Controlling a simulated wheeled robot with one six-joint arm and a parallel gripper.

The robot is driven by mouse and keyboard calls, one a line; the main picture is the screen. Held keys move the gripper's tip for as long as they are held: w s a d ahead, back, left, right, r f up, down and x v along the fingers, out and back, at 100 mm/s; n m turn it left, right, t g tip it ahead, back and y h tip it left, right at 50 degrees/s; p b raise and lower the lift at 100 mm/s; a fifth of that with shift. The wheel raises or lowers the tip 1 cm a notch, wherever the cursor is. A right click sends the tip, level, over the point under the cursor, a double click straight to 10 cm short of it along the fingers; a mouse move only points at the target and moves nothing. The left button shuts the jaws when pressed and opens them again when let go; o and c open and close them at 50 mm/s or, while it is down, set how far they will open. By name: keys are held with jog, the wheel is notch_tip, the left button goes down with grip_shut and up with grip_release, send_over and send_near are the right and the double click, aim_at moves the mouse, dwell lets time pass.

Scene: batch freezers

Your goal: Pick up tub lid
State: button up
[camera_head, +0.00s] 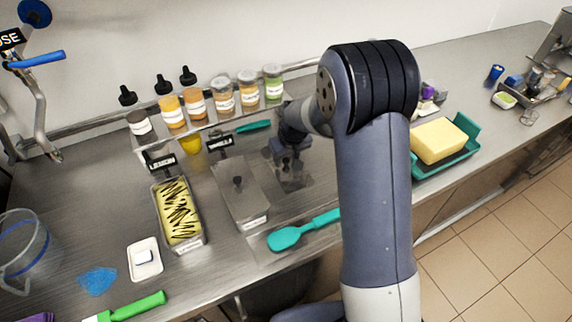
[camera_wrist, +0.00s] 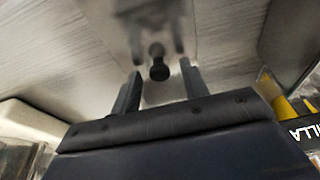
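A grey tub lid (camera_head: 232,197) with a small dark knob covers a tub beside the tub of yellow, dark-striped ice cream (camera_head: 180,214) in the head view. My gripper (camera_head: 290,178) hangs to the right of that knob, above the steel counter. In the wrist view my gripper (camera_wrist: 160,85) is open, with its two dark fingers apart. A black round knob (camera_wrist: 158,68) shows in the gap between them, apart from both fingers. The wrist view is blurred, and I cannot tell how far below the fingertips the knob is.
Several topping jars (camera_head: 223,95) stand along the back rail. A teal spatula (camera_head: 302,232) lies at the counter's front. A yellow block (camera_head: 438,140) sits in a green tray (camera_head: 452,163) to the right. A small white dish (camera_head: 145,270) stands at the front left.

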grip_shut()
dwell(0.3)
